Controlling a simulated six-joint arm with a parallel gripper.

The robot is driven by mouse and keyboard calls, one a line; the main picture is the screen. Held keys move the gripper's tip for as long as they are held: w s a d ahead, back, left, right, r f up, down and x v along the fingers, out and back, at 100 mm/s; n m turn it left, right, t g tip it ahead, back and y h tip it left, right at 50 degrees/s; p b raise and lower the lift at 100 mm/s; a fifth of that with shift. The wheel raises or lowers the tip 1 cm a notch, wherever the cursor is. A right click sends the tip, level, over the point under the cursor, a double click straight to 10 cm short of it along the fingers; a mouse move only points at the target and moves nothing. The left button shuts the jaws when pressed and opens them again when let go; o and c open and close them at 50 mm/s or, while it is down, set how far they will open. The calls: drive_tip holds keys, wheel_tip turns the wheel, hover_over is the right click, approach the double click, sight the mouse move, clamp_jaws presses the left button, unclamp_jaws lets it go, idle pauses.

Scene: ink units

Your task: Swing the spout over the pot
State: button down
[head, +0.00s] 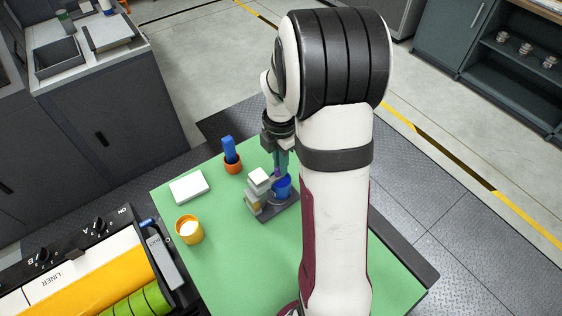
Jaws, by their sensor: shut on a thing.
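An ink unit (259,178) with pale grey blocks stands on a dark base plate on the green table top. A blue pot (283,188) sits on the right part of that base. My gripper (279,169) points down right above the pot, beside the unit's top block. It is shut on a small part with some purple showing, which appears to be the spout. My arm hides much of the fingers, so the spout's shape and exact direction cannot be told.
An orange cup (233,165) holding a blue item stands behind the unit. A white box (189,187) and a yellow cup (190,234) with white contents stand to the left. A console (85,265) borders the table at lower left. The green table top (245,265) is clear in front.

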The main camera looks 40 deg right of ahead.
drive_tip(key=c, duration=0.9)
unclamp_jaws()
wheel_tip(320, 180, up, 16)
drive_tip(key=shift+f, duration=0.1)
